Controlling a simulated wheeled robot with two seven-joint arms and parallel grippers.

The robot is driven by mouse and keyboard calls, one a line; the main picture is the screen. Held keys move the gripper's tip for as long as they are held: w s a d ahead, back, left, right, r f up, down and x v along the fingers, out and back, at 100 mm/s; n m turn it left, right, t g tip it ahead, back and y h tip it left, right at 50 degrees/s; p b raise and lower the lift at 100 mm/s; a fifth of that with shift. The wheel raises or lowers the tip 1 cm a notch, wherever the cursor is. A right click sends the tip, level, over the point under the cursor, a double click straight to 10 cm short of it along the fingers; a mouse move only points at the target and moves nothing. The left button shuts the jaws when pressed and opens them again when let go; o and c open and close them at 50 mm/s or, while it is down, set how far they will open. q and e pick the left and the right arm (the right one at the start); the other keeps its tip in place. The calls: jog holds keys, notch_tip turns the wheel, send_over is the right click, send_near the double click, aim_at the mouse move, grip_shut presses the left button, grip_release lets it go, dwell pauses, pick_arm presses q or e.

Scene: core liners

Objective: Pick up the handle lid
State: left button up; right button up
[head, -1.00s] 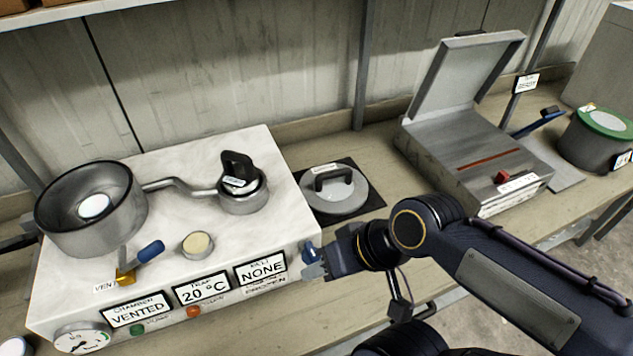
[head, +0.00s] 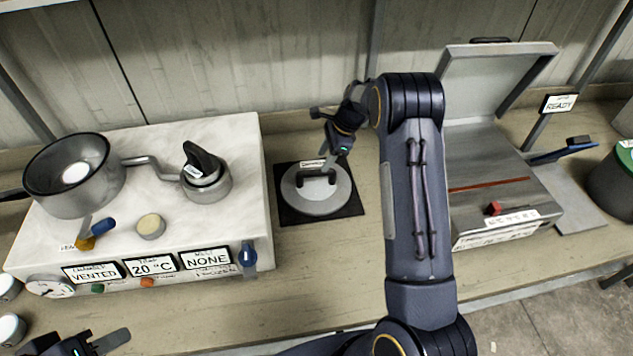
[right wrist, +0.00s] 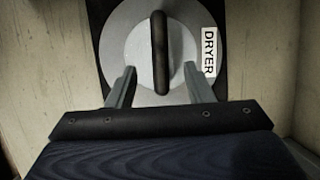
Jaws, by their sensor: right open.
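The handle lid (head: 316,199) is a round grey disc with a dark bar handle (head: 318,185), lying flat on a black square mat (head: 290,215) right of the white box. In the right wrist view the lid (right wrist: 117,50) carries a label reading DRYER, and its handle (right wrist: 159,50) runs upright in the picture. My right gripper (head: 324,168) is over the lid and open. In the right wrist view its two fingers (right wrist: 159,82) stand either side of the handle's near end, apart from it. Whether they reach handle height is unclear. My left gripper (head: 98,346) is partly visible at the bottom left.
The white box (head: 120,240) with a grey pot (head: 75,175), a black-knobbed cap (head: 205,175) and a blue lever stands to the left. An open-lidded metal box (head: 490,180) is to the right, partly behind my right arm. Bare bench lies in front of the mat.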

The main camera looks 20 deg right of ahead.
aim_at(317, 170)
jog(key=x, duration=0.4)
jog(key=shift+w+d+b, duration=0.15)
jog(key=shift+w+b, duration=0.05)
jog(key=shift+b, duration=0.1)
jog(key=b+x, duration=0.1)
jog(key=x, duration=0.1)
jog(key=b+x, duration=0.1)
jog(key=x, duration=0.2)
jog(key=shift+s+f+b, duration=0.15)
jog(key=shift+s+b, duration=0.05)
jog(key=shift+b, duration=0.2)
jog(key=shift+c, duration=0.4)
grip_shut()
